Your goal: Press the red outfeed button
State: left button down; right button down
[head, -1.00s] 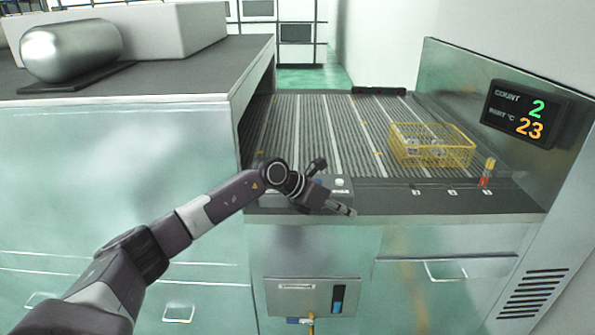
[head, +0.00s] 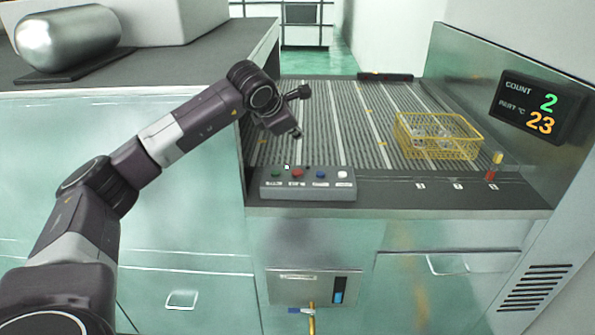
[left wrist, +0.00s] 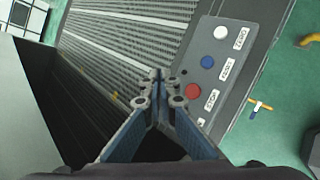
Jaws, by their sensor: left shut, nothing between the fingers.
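The grey control box (head: 308,190) sits on the front edge of the conveyor. It has a green, a red, a blue and a white button in a row. The red button (head: 297,173) is second from the left. In the left wrist view the red button (left wrist: 190,90) shows just right of the fingertips. My left gripper (head: 297,133) is shut and empty, pointing downward above and behind the box, apart from the buttons. In the left wrist view its fingers (left wrist: 158,80) are together. My right gripper is not in view.
A yellow wire basket (head: 438,137) with castings stands on the roller conveyor (head: 345,120) at the right. A small red and yellow post (head: 492,168) stands on the front ledge. A counter display (head: 530,104) reads 2 and 23. A dark counter (head: 160,62) lies left.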

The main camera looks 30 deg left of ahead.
pick_arm(q)
jog(key=shift+f, duration=0.15)
jog(key=b, duration=0.5)
send_over(296, 173)
notch_tip(296, 173, down, 8)
jog(key=shift+w+r, duration=0.15)
jog(key=shift+f+b, duration=0.4)
jog(key=shift+f, duration=0.05)
dwell(0.7)
jog(key=shift+f+b, duration=0.45)
jog(key=shift+b, duration=0.05)
jog(key=shift+f+b, duration=0.5)
dwell(0.6)
jog(key=shift+r, duration=0.1)
jog(key=shift+r+p, duration=0.45)
jog(key=shift+r, duration=0.4)
